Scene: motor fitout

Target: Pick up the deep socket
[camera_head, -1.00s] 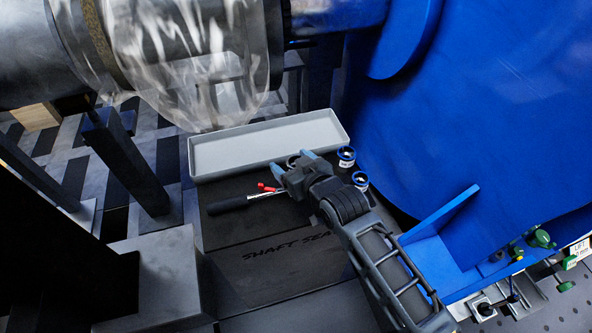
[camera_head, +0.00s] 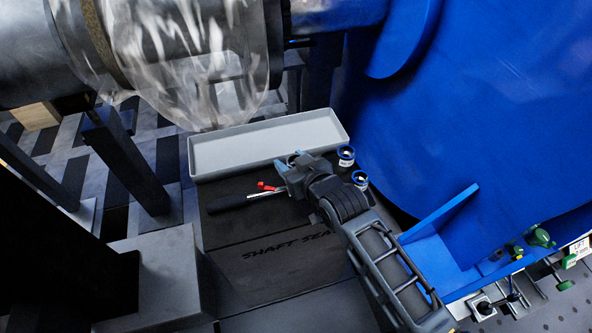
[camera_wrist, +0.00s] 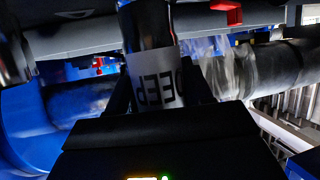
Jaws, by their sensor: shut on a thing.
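The deep socket (camera_wrist: 150,28) is a shiny dark cylinder with a white label reading "DEEP", mirrored or upside down, in the wrist view. It sits between the fingers of my gripper (camera_head: 289,160), which is shut on it. In the head view my gripper is over the dark work surface, close to the front edge of the grey tray. The socket is mostly hidden there by the fingers, and I cannot tell whether it is clear of the surface.
A long grey tray (camera_head: 205,175) lies behind my gripper. A black-handled tool (camera_head: 228,203) with a red part lies to its left. A large blue housing (camera_head: 480,110) rises at the right.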

